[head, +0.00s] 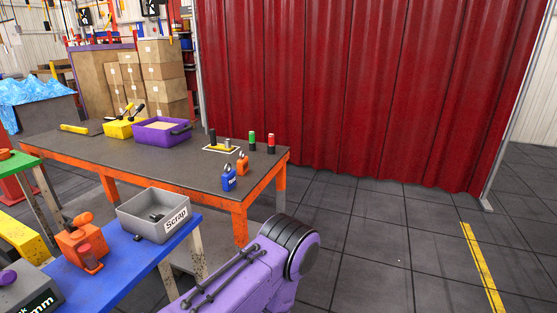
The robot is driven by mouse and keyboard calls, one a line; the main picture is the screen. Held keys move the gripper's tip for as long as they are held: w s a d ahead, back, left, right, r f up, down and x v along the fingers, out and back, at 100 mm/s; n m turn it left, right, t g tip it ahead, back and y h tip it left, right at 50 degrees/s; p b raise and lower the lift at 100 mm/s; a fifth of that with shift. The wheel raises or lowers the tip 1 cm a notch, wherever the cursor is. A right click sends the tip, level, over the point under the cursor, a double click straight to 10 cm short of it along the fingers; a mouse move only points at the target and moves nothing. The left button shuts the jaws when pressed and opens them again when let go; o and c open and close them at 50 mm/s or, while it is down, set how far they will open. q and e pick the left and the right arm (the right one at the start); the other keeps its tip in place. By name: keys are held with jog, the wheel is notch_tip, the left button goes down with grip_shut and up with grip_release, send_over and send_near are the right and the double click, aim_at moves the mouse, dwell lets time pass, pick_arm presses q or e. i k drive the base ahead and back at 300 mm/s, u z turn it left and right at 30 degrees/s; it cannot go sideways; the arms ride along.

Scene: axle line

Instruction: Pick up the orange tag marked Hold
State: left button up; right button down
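An orange tag (242,164) stands near the front right corner of the dark-topped table (95,152) with orange legs. It is small, with a dark loop or top, and its lettering is too small to read. A blue tag (229,179) with pale lettering stands just in front and to the left of it, close by. Neither of my grippers shows in the head view, so I cannot tell what they hold.
A purple crate (162,131) and a yellow box (124,128) stand further left. A grey Scrap bin (153,224) sits on a blue table (124,263) in front. Floor on the right is clear.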

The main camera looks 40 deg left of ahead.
aim_at(243, 166)
jog(key=u, duration=0.15)
jog(key=i, duration=1)
jog(key=u, duration=0.4)
